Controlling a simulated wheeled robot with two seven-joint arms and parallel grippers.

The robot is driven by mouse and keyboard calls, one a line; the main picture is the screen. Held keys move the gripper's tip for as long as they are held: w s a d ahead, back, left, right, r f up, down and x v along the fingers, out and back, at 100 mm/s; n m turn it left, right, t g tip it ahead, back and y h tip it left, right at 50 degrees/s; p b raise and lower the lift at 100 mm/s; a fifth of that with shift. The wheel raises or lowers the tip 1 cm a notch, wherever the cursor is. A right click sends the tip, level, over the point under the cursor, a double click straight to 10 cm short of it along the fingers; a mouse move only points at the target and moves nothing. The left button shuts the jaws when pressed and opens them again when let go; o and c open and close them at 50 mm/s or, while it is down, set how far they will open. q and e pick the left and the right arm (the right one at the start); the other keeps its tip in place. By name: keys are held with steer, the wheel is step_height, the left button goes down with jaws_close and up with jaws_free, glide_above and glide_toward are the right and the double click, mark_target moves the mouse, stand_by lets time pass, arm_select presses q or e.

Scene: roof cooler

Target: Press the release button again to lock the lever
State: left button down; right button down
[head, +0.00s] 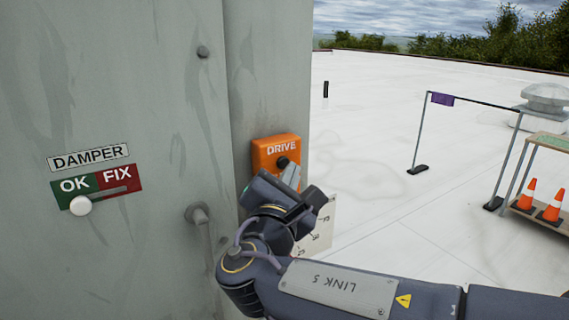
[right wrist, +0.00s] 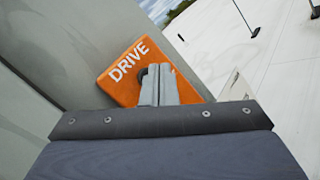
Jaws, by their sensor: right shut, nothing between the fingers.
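An orange box marked DRIVE (head: 263,152) is fixed to the narrow grey face of the cabinet, with a dark round knob (head: 282,162) on it. My right gripper (head: 292,174) is shut and empty, its fingertips just in front of the box's lower part beside the knob. In the right wrist view the shut fingers (right wrist: 159,84) overlap the orange box (right wrist: 127,75) and hide most of the dark knob (right wrist: 141,76). I cannot tell whether they touch. No part labelled as a release button shows. My left gripper is out of view.
A DAMPER plate has a green OK and red FIX scale (head: 117,178); its white knob (head: 81,205) is at the OK end. A white sheet (head: 321,232) shows behind my wrist. A barrier (head: 423,130) and a cart with cones (head: 540,205) stand right. Open roof lies between.

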steer(key=shift+w+a, duration=0.1)
stand_by(0.3)
steer(key=shift+w+a, duration=0.2)
steer(key=shift+w, duration=0.15)
stand_by(0.5)
steer(key=shift+s+d+b, duration=0.3)
steer(key=shift+s+b, duration=0.05)
steer(key=shift+s, duration=0.1)
steer(key=s+d+b, duration=0.2)
steer(key=s+d, duration=0.1)
steer(key=s, duration=0.2)
steer(key=shift+d, duration=0.25)
stand_by(0.4)
